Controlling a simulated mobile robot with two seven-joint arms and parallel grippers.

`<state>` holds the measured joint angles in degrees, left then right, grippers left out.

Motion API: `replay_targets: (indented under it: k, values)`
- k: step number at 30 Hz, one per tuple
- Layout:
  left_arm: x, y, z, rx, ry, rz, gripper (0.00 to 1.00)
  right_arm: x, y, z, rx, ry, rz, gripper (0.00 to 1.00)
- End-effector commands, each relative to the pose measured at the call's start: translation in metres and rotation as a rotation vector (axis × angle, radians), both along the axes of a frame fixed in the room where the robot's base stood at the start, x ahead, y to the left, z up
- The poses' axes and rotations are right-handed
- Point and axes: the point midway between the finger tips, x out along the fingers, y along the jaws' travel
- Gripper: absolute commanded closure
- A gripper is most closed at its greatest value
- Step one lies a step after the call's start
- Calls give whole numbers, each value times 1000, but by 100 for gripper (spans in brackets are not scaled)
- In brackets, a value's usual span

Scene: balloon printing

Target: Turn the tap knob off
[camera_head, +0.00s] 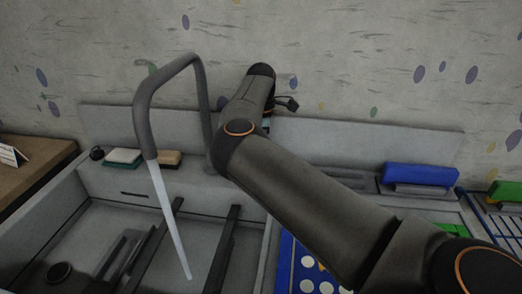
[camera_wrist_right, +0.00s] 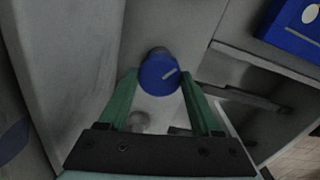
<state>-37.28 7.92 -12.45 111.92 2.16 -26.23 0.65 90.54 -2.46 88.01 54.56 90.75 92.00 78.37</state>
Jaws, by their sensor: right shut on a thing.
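The tap (camera_head: 146,106) is a grey curved spout over the sink, and a pale stream of water (camera_head: 170,215) runs from its mouth. In the head view my right arm crosses in front and hides the knob and most of this gripper. My left gripper is in neither view.
The grey sink basin (camera_head: 100,225) has dark rails across it. A green-and-white sponge (camera_head: 123,157) and a brown block lie on its back ledge. A blue block (camera_head: 420,174) sits at right. The wall stands close behind the tap.

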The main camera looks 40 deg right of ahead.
Motion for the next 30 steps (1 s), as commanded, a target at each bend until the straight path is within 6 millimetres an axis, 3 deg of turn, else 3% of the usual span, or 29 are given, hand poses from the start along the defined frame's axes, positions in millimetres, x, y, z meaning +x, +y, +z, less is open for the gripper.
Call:
replay_targets:
  k: [21, 30]
  values:
    - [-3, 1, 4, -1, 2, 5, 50, 0, -1, 1, -5, -1, -672, 90]
    - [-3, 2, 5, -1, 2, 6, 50, 0, 0, 1, -5, -1, -877, 90]
